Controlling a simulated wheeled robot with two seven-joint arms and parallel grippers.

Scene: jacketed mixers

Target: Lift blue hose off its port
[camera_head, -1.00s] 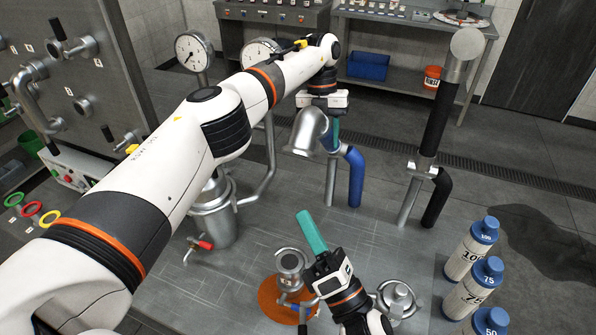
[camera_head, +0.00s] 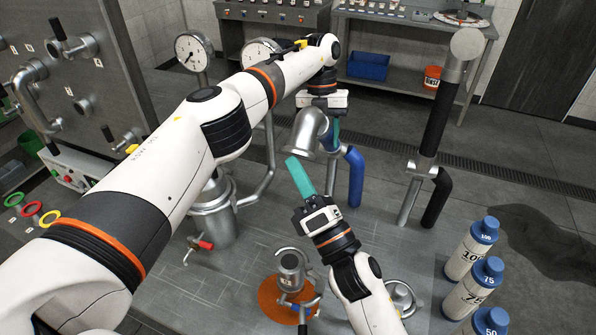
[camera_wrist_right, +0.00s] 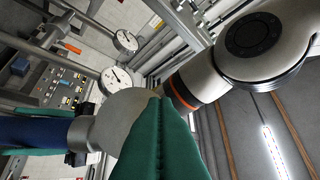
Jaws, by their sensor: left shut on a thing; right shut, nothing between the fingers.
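The blue hose (camera_head: 354,178) rises from the platform and bends toward a silver elbow fitting (camera_head: 311,126). The blue hose also shows at the left of the right wrist view (camera_wrist_right: 35,130), with a grey metal end beside it. My left gripper (camera_head: 335,132) reaches down from above and is shut at the top of the hose by the elbow. The elbow partly hides its teal fingers, so the exact grip point is unclear. My right gripper (camera_head: 293,162) is shut and empty, its teal fingers pointing up just below and left of the elbow's mouth.
A black hose (camera_head: 437,125) on a steel pipe stands to the right. Several blue-capped bottles (camera_head: 462,250) line the right front. A steel vessel (camera_head: 212,215) with gauges is left. A small fitting on an orange disc (camera_head: 270,300) is below my right gripper.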

